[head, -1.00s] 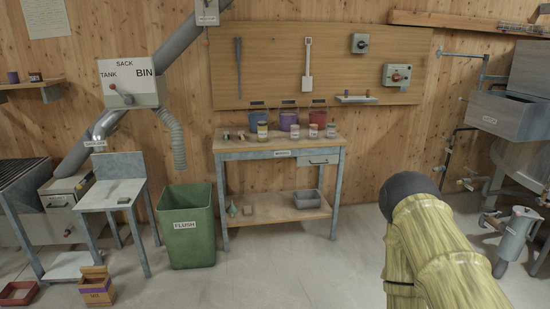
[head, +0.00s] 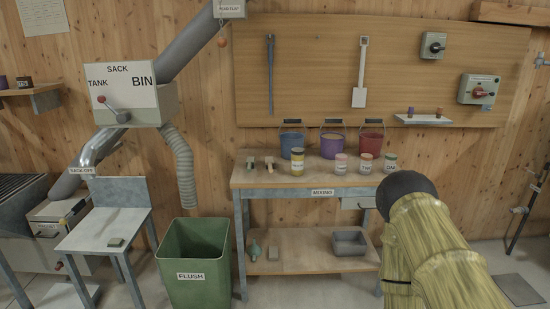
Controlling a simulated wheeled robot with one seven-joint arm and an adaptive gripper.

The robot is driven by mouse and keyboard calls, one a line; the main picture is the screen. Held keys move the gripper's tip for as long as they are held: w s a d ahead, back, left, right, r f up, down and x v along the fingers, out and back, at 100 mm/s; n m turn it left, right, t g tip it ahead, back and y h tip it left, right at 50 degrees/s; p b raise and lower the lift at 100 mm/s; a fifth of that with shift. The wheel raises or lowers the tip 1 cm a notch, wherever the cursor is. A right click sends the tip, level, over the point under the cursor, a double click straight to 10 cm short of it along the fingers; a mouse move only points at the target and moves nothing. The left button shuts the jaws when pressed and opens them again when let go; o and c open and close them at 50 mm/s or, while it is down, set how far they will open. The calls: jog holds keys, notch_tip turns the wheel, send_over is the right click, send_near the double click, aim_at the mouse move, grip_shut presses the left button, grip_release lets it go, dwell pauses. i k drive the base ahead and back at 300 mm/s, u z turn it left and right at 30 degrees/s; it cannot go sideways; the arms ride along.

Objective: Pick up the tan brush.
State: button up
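Two small handled items stand at the left end of the mixing bench (head: 300,178) in the head view. The right one (head: 269,163) is pale tan and looks like the tan brush, though it is too small to be sure. The left one (head: 250,164) is greenish. My arm, in a yellow sleeve with a dark rounded end, reaches in at the lower right, in front of the bench's right end. My gripper's fingers do not show. Nothing is seen touching the two items.
Several labelled jars (head: 298,161) stand on the bench, with three buckets (head: 333,143) behind. The lower shelf (head: 310,262) holds a grey tray (head: 349,243) and small items. A green FLUSH bin (head: 195,265) stands left of the bench. Floor before the bench looks clear.

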aim_at(269, 160)
jog(key=u, duration=0.05)
jog(key=i, duration=0.4)
jog(key=u, duration=0.05)
jog(key=k, duration=0.65)
jog(key=z, duration=0.35)
jog(key=i, duration=0.85)
jog(key=z, duration=0.15)
